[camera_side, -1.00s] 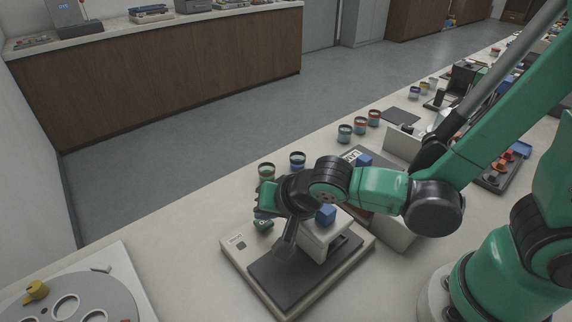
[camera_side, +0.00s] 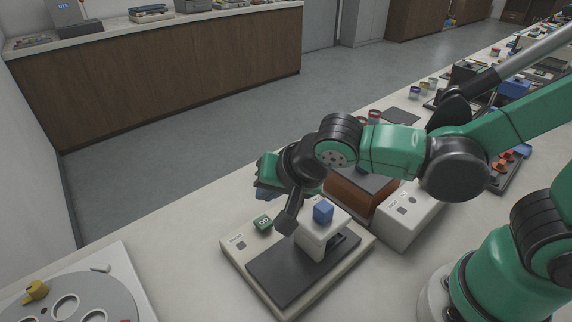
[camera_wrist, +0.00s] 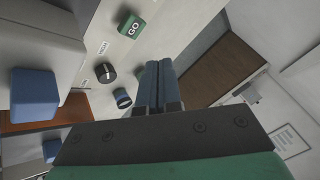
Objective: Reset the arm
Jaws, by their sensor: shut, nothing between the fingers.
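My gripper (camera_wrist: 157,85) is shut and empty in the wrist view, its two blue-grey fingers pressed together. In the side view it (camera_side: 266,191) hangs above the bench behind the mounting press (camera_side: 276,276). The press has a cream base, a dark plate and a pale head with a blue block (camera_side: 323,211) on top. A green GO button (camera_side: 262,222) sits on the base's back corner, below and apart from my gripper. The GO button also shows in the wrist view (camera_wrist: 131,25), up and left of the fingers.
A white box (camera_side: 408,213) and an orange-brown unit (camera_side: 358,195) stand right of the press. A grey disc with holes (camera_side: 75,295) lies at the lower left. Bare bench lies left of the press.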

